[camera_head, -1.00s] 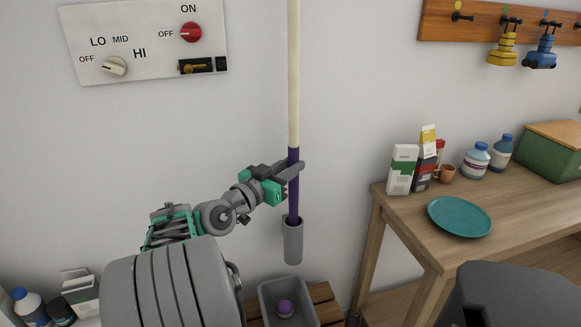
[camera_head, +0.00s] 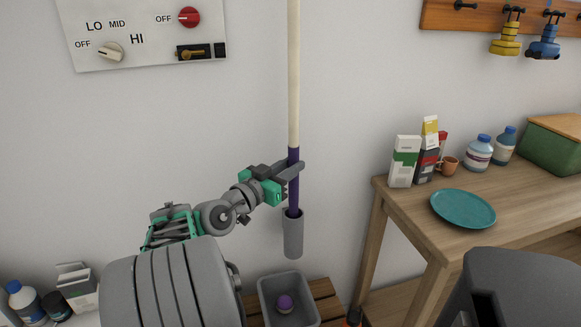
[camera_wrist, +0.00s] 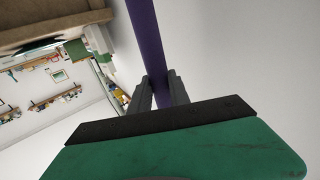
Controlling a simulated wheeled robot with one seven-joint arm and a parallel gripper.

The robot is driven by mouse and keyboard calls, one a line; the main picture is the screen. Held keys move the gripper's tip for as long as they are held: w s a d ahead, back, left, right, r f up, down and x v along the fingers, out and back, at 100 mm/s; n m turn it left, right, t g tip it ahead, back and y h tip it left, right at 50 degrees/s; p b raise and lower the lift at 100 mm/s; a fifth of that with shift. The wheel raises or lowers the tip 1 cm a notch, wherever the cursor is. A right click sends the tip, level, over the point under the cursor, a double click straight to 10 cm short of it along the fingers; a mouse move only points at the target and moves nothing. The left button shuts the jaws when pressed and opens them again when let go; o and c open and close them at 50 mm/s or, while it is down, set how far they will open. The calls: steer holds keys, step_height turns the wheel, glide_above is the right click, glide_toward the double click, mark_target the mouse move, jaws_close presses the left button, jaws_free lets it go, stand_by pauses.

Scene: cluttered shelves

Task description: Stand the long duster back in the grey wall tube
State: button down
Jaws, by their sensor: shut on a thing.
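The long duster stands upright in the head view, with a cream pole (camera_head: 294,80) and a purple lower grip (camera_head: 294,196). Its top is out of the picture. My gripper (camera_head: 292,172) is shut on the purple grip, which also shows between the fingers in the wrist view (camera_wrist: 147,40). The grey wall tube (camera_head: 293,237) is upright against the wall, just below my gripper. The duster's lower end meets the tube's mouth and looks lined up with it. How deep it sits inside is hidden.
A grey bin (camera_head: 268,299) with a purple ball (camera_head: 285,303) stands below the tube. A wooden table (camera_head: 395,205) with cartons and a teal plate (camera_head: 463,209) is at right. A control panel (camera_head: 140,45) is on the wall at upper left. The wall around the tube is bare.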

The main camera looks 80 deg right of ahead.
steer(key=shift+f+b, duration=1.1)
steer(key=shift+f, duration=0.1)
steer(key=c, duration=1.1)
jaws_free()
steer(key=shift+c, duration=0.2)
